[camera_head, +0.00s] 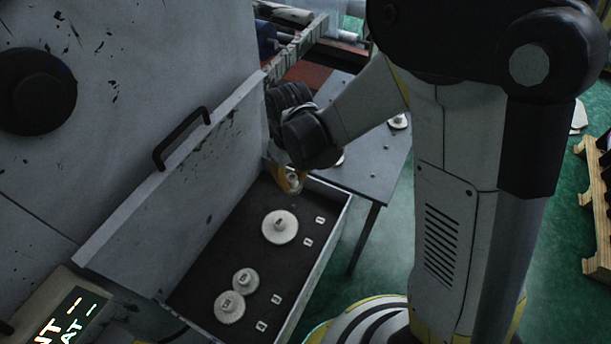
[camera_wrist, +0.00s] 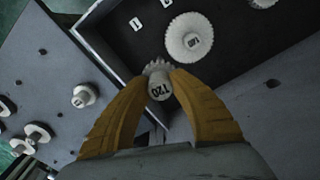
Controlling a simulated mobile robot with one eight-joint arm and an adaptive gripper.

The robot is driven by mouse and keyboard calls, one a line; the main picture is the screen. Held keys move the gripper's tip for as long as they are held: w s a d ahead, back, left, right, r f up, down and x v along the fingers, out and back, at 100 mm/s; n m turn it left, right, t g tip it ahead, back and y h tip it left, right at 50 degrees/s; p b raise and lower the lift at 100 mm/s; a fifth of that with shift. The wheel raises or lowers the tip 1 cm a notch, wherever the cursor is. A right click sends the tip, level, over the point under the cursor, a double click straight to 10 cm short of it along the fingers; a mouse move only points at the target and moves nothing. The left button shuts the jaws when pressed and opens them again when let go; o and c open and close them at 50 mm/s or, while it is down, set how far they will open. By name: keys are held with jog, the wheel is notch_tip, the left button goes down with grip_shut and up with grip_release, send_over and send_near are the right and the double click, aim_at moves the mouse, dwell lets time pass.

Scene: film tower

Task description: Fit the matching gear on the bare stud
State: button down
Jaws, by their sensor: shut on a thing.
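My gripper (camera_wrist: 160,85) has yellow fingers shut on a small pale toothed gear (camera_wrist: 158,67). The gear's hub bears a dark number, seen turned, that looks like 120. In the head view my gripper (camera_head: 291,181) is over the far end of the dark open tray (camera_head: 193,277). A large gear (camera_head: 280,227) sits mid-tray, and two gears (camera_head: 246,281) (camera_head: 229,308) sit close together at the near end. The large gear also shows in the wrist view (camera_wrist: 190,37), beyond the held gear. I cannot make out a bare stud; the gripper and held gear may hide it.
A grey side table (camera_head: 372,165) stands beyond the tray, with a loose gear (camera_wrist: 84,95) on it. Small white labels (camera_head: 320,219) line the tray's right side. A tall panel with a black handle (camera_head: 181,138) rises along the tray's left.

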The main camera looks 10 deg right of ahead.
aim_at(293, 205)
jog(key=shift+a+f, duration=0.1)
jog(key=shift+f, duration=0.15)
jog(key=shift+f+b, duration=0.65)
jog(key=shift+b, duration=0.05)
notch_tip(293, 205, down, 7)
jog(key=b, duration=0.6)
jog(key=shift+f, duration=0.1)
jog(key=shift+f+b, duration=0.9)
jog(key=shift+f, duration=0.05)
jog(key=c, duration=1.2)
grip_release()
jog(key=shift+o, duration=0.2)
